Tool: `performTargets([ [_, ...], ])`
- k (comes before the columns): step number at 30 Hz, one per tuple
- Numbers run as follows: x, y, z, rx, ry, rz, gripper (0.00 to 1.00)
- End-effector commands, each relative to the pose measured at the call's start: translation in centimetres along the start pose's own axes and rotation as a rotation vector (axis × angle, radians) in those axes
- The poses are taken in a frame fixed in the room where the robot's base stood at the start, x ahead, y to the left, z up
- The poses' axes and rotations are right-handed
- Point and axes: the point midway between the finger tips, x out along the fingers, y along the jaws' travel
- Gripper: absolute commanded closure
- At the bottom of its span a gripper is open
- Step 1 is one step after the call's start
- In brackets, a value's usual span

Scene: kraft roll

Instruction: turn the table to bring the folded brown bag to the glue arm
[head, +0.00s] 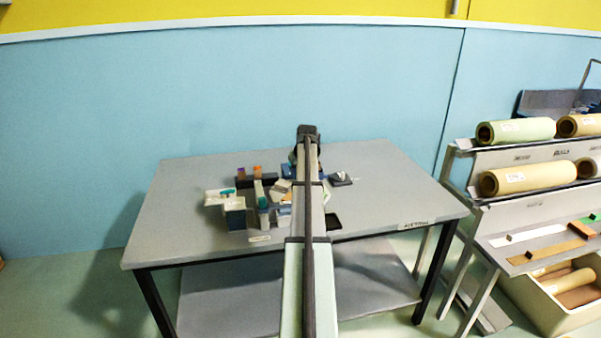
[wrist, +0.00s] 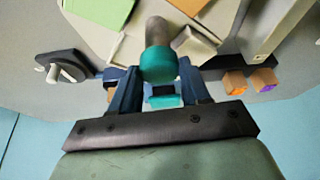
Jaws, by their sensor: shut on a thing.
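In the wrist view my gripper (wrist: 160,92) has its two blue fingers either side of a teal-ended grey peg (wrist: 158,65) and is shut on it. The peg rises at the near edge of a pale turntable (wrist: 112,42). A brown folded piece (wrist: 188,5), probably the folded bag, lies on the turntable at the top edge of the wrist view, partly cut off. A green flat piece (wrist: 100,10) lies to its left. In the head view my arm hides the gripper and most of the turntable. I cannot make out the glue arm with certainty.
On the grey table (head: 185,215) stand a blue-grey bin (head: 235,215) and a teal-topped bottle (head: 263,208) left of my arm. A dark plate with a pale object (head: 340,178) lies to the right. A rack with paper rolls (head: 515,131) stands farther right. The table's left side is clear.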

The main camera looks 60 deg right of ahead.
Motion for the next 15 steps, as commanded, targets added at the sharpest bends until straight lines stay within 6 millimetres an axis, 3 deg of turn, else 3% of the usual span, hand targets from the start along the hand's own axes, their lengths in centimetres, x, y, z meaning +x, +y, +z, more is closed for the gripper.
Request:
performTargets([
  [15, 0.01, -0.25, -0.03, 0.236, 0.0, 0.098, 1.0],
])
